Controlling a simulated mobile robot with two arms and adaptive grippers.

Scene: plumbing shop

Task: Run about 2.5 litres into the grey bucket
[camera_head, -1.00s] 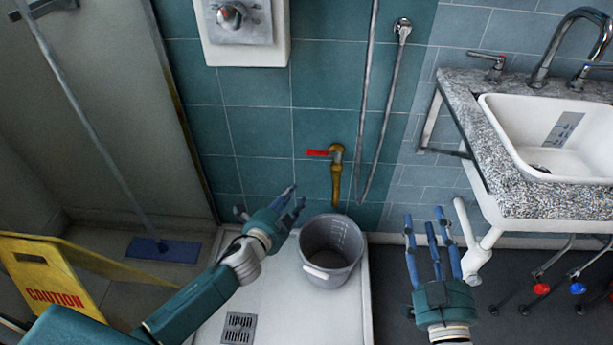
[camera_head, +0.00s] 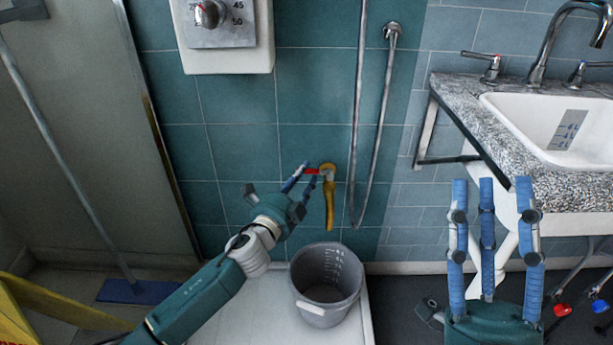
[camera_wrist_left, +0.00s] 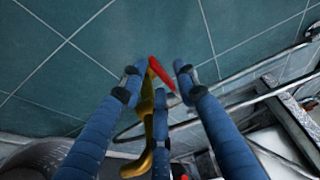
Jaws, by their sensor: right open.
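The grey bucket (camera_head: 309,307) stands upright on the white shower tray below the brass tap (camera_head: 329,205); measuring marks show on its inner wall. No water stream shows at the spout. The tap's red lever (camera_head: 312,171) points left, and it shows between my left fingers in the left wrist view (camera_wrist_left: 161,72). My left gripper (camera_head: 302,177) is at the lever with its fingers apart, open; whether a finger touches the lever I cannot tell. My right gripper (camera_head: 488,190) is open and empty, fingers up, in front of the sink.
A granite-topped sink (camera_head: 545,130) stands on the right, with pipes and red and blue valves below it. A shower control (camera_head: 222,30) and a hose (camera_head: 372,130) hang on the tiled wall. A blue-headed mop (camera_head: 150,291) and a yellow sign (camera_head: 15,315) are at left.

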